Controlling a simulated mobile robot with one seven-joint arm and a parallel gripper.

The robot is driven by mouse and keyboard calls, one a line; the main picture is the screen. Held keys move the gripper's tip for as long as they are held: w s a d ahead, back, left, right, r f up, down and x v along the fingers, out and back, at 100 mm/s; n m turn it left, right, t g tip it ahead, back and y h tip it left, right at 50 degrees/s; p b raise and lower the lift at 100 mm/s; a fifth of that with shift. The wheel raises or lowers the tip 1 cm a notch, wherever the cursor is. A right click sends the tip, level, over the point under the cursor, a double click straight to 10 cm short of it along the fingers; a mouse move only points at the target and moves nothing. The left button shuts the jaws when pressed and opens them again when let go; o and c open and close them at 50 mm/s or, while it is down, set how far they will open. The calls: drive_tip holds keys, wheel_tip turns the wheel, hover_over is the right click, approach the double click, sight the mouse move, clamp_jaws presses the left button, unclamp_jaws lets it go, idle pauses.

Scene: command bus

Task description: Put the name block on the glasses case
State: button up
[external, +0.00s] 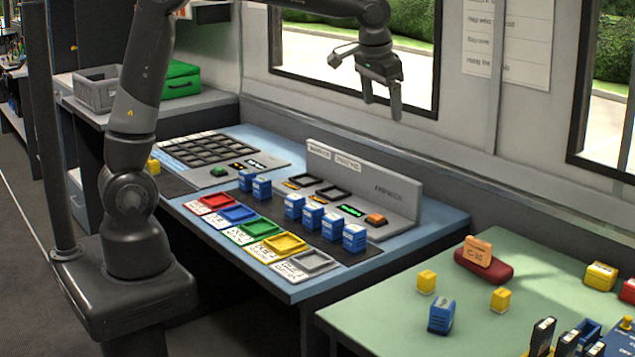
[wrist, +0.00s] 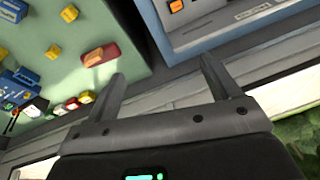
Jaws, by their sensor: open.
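The dark red glasses case (external: 494,272) lies on the green table at the right. An orange block with dark lettering (external: 478,251), which looks like the name block, stands upright on top of the case, towards its left end. In the wrist view the case (wrist: 114,50) and the orange block (wrist: 93,57) show at upper left, close together. My gripper (external: 382,107) is open and empty, high in front of the window and well away from both. Its two fingers (wrist: 163,70) also show spread in the wrist view, with nothing between them.
Yellow blocks (external: 427,281) and a blue block (external: 441,315) stand near the case on the green table. A blue console (external: 440,222) with blue blocks, coloured trays and a raised grey panel (external: 365,185) lies below my arm. A gap separates the two tables.

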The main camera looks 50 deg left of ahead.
drive_tip(key=s+a+r+t, duration=0.1)
drive_tip(key=s+a+r, duration=0.1)
drive_tip(key=s+a, duration=1.1)
drive_tip(key=s+a+f+n+t, duration=0.1)
drive_tip(key=s+a+f, duration=0.2)
drive_tip(key=s+a, duration=0.2)
drive_tip(key=s+a+f+h, duration=0.1)
drive_tip(key=s+a+f, duration=0.1)
drive_tip(key=s+a, duration=0.4)
drive_tip(key=shift+s+a+f+n+t, duration=0.15)
drive_tip(key=shift+a+f+n+t, duration=0.05)
drive_tip(key=shift+f+n+t, duration=0.2)
drive_tip(key=shift+o, duration=0.5)
drive_tip(key=shift+r, duration=0.1)
